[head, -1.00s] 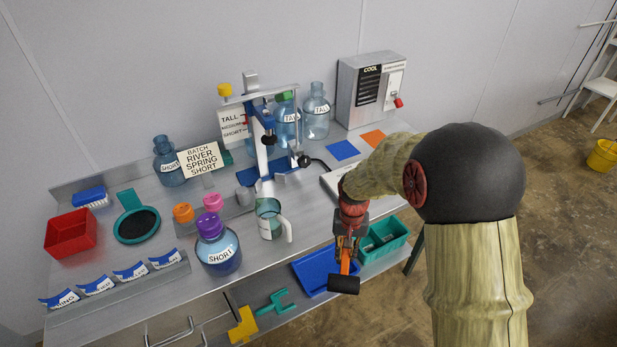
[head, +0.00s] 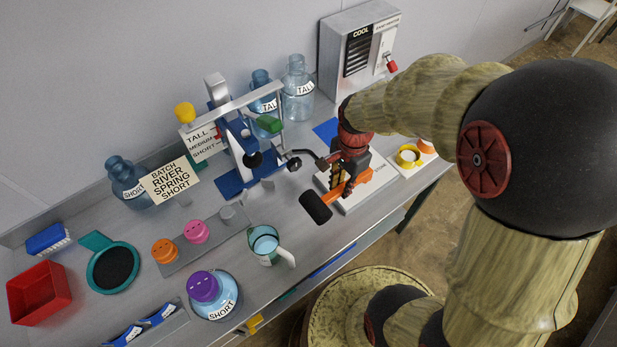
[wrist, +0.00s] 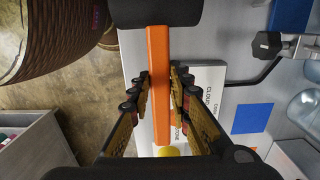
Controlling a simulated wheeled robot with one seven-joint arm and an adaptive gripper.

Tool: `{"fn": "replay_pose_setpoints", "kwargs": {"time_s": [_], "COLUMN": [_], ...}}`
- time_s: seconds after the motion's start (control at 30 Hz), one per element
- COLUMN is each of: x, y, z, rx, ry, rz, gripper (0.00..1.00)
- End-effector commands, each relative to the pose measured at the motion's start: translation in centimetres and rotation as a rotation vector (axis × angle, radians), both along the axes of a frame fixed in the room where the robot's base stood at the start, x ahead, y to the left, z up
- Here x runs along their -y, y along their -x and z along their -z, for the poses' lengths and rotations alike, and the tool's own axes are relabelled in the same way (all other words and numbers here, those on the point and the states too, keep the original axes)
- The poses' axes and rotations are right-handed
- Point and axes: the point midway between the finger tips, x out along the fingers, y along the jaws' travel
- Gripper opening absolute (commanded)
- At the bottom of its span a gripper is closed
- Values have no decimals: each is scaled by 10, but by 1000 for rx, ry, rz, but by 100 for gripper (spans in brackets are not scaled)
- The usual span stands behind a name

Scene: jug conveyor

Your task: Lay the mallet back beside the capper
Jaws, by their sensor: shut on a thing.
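The mallet has a black head (head: 315,207) and an orange handle (head: 357,183). My gripper (head: 341,184) is shut on the handle, which also runs between the fingers in the wrist view (wrist: 158,85). The black mallet head fills the top of that view (wrist: 160,12). The mallet hangs over the white board at the right part of the bench, close to the front edge; I cannot tell whether it touches. The capper (head: 235,150), a blue press with a grey lever and black knobs, stands left of the gripper. Its lever arm reaches toward my gripper.
A white board (head: 378,190) lies under my gripper. A clear jug (head: 265,243) and a purple-capped bottle (head: 213,293) stand front left. The cooler box (head: 345,60) is at the back.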

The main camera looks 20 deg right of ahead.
Motion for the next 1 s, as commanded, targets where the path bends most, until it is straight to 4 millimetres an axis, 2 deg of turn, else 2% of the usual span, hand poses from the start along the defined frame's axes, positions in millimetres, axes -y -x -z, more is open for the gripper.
{"fn": "replay_pose_setpoints", "kwargs": {"time_s": [0.33,0.5,0.7,0.87,1.0], "x": [-8,-10,-11,-12,-12], "y": [-73,-97,-114,-119,-121], "z": [34,65,83,90,107], "rx": [-2,-2,-1,0,-2], "ry": [0,0,-1,0,0], "rz": [-3,-2,-3,-3,-2], "gripper": [0,0,0,0,0]}}
